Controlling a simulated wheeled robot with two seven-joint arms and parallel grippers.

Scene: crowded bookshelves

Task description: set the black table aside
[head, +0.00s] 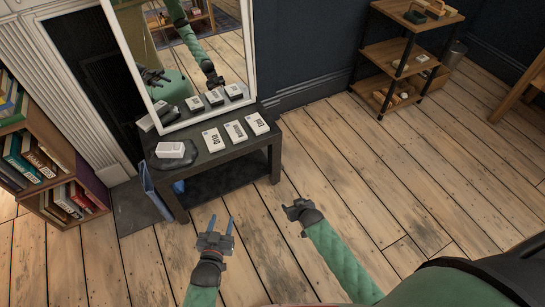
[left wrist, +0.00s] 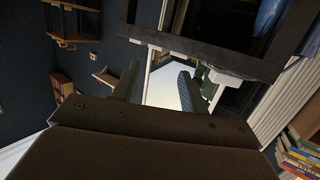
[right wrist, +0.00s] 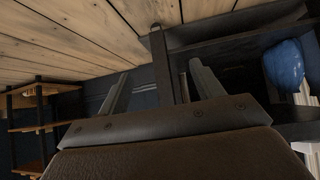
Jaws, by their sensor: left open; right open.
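The black table (head: 228,154) stands upright at the left against the wall, with a lower shelf under its top. Several white boxes (head: 171,150) lie on its top, and a white-framed mirror (head: 186,50) stands at its back. My left gripper (head: 220,224) is open and empty in front of the table. My right gripper (head: 291,206) is open and empty, off the table's front right corner. In the left wrist view the table's dark edge (left wrist: 200,57) crosses the top. In the right wrist view a table leg (right wrist: 161,65) shows between the fingers, with no clear contact.
A low bookcase (head: 47,165) with books stands left of the table. A blue item (head: 155,190) is by the table's left leg. The wooden floor (head: 350,150) between is clear.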

